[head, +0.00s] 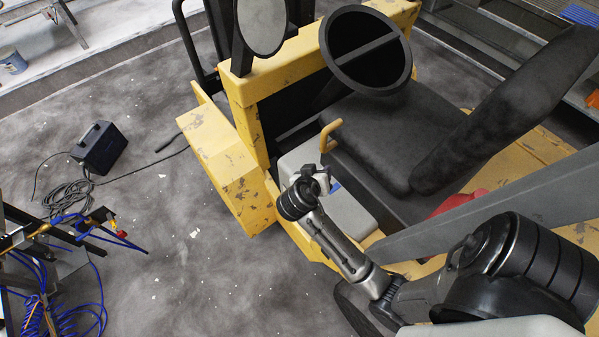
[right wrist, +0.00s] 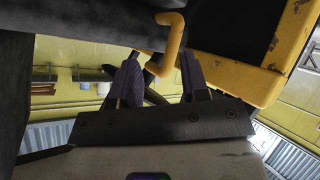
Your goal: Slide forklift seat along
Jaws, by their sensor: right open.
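The forklift seat has a black cushion (head: 385,130) and a tall black backrest (head: 505,110), in the head view. A bent yellow handle (head: 328,135) sticks up at the cushion's near left edge. It also shows in the right wrist view (right wrist: 172,40). My right gripper (head: 322,178) is just below the handle in the head view. In the right wrist view my right gripper (right wrist: 158,70) is open, and the handle's end appears between its two fingertips, with no grip on it. Whether a finger touches it, I cannot tell. My left gripper is not in view.
The steering wheel (head: 366,50) and a round mirror (head: 262,25) stand ahead of the seat. The yellow forklift body (head: 225,165) lies left of my right gripper. A black box (head: 98,148) with cables lies on the floor. The grey floor between is mostly clear.

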